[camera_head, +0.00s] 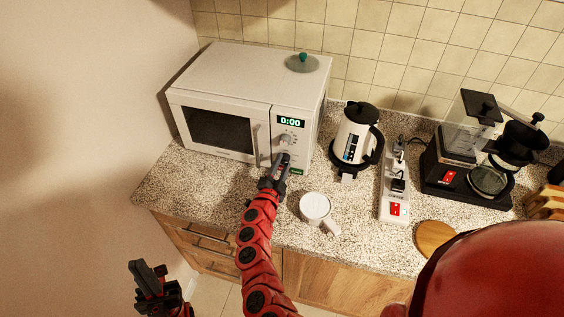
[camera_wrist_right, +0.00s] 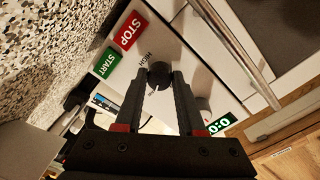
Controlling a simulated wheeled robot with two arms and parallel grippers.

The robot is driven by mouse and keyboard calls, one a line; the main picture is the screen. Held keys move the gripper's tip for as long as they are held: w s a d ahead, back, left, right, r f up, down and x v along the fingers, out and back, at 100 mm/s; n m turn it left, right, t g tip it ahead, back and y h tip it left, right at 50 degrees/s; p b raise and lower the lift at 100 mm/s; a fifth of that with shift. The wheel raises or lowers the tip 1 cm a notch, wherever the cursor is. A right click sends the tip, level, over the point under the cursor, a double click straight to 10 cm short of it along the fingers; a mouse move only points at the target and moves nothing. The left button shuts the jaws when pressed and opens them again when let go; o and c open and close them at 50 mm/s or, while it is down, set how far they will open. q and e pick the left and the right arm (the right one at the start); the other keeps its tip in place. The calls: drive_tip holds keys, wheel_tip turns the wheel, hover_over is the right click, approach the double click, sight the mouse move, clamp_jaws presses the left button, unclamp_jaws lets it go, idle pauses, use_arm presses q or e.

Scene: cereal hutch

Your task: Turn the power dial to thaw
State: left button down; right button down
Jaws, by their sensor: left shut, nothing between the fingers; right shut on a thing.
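The white microwave (camera_head: 240,75) stands at the back left of the counter, its display (camera_head: 291,122) reading 0:00. My right gripper (camera_head: 284,161) reaches up to the lower part of its control panel. In the right wrist view the fingertips of this gripper (camera_wrist_right: 158,84) are closed on the sides of the dark power dial (camera_wrist_right: 158,73). The word HIGH is printed beside this dial; the other marks around it, thaw included, are hidden or too small to read. The upper dial (camera_head: 286,138) is free. My left gripper (camera_head: 156,283) is shut and empty, low at the left, away from the counter.
A white mug (camera_head: 316,207) stands on the counter just right of my right gripper. A kettle (camera_head: 356,135), a power strip (camera_head: 395,190) and a coffee maker (camera_head: 465,175) stand further right. A green-knobbed glass lid (camera_head: 302,63) lies on the microwave. The START button (camera_wrist_right: 109,63) is close to the fingers.

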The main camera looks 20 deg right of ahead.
drive_tip(key=shift+f+n, duration=0.1)
drive_tip(key=shift+n, duration=0.3)
drive_tip(key=c, duration=0.5)
unclamp_jaws()
drive_tip(key=shift+s+a, duration=0.4)
drive_tip(key=b+v, duration=0.2)
drive_tip(key=v, duration=0.3)
drive_tip(key=b+v, duration=0.1)
drive_tip(key=v, duration=0.5)
drive_tip(key=shift+s+f+b, duration=0.15)
drive_tip(key=shift+b, duration=0.2)
drive_tip(key=shift+r+v, duration=0.2)
drive_tip(key=shift+v, duration=2.35)
